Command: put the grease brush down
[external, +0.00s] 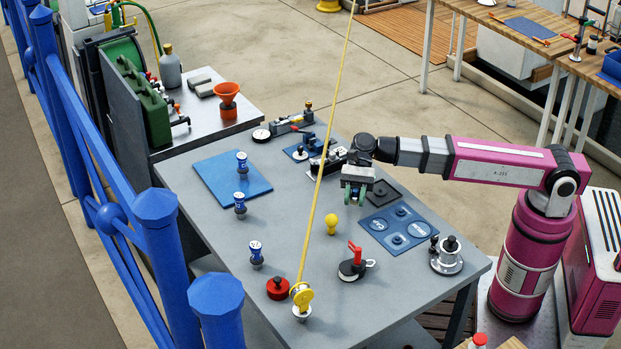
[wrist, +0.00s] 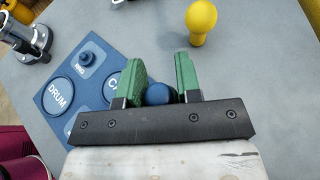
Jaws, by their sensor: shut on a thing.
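My gripper (external: 356,196) is over the middle of the grey table, near the dark square pad (external: 381,187). In the wrist view my gripper (wrist: 161,82) has its two green fingers on either side of a blue rounded knob (wrist: 157,94), which I take to be the top of the grease brush. The rest of the held thing is hidden by the gripper, and its lower end and any bristles do not show. In the external view I cannot make out the held thing or its height over the table.
A yellow knob (external: 331,222) stands close by. A blue labelled tray (external: 376,240) with knobbed parts lies to the right, with a metal winch (external: 446,258) beyond it. A red-handled part (external: 352,266) and a taut yellow rope (external: 318,190) are nearby. A blue mat (external: 220,170) lies left.

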